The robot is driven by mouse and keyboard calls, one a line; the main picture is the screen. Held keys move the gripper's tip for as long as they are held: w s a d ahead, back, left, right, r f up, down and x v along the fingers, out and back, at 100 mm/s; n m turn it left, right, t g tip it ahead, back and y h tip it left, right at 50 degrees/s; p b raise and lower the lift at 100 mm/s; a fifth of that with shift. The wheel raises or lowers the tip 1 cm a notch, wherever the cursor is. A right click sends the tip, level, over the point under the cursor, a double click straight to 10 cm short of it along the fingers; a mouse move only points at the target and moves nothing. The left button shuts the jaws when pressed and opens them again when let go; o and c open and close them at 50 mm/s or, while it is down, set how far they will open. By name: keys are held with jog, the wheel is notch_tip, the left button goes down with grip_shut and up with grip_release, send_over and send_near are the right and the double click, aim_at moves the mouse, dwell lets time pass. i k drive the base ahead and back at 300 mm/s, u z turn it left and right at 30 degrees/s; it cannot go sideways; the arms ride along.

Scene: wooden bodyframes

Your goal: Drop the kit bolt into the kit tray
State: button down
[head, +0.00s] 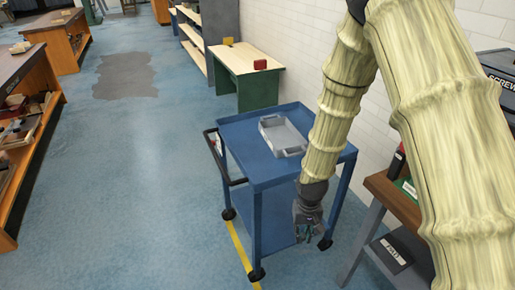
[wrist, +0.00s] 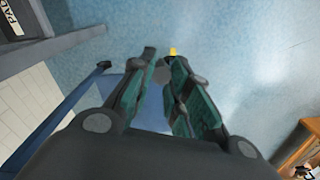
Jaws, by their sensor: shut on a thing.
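The kit tray (head: 284,136) is a grey, shallow, open tray on top of the blue cart (head: 240,133). I see nothing in it. My gripper (head: 306,233) hangs low in front of the cart's near right side, below the level of its top and apart from the tray. In the wrist view its fingers (wrist: 164,78) are close together, shut on a small grey piece (wrist: 161,74), which appears to be the kit bolt. Most of it is hidden by the fingers. The bolt cannot be made out in the head view.
A wooden bench (head: 381,190) stands right of the cart, close to my arm. A white brick wall runs along the right. The blue floor at left is open.

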aim_at(280, 131)
jog(key=u, duration=0.4)
jog(key=k, duration=0.95)
jog(key=u, duration=0.65)
jog(key=i, duration=0.95)
jog(key=z, duration=0.55)
jog(key=i, duration=0.75)
jog(key=z, duration=0.75)
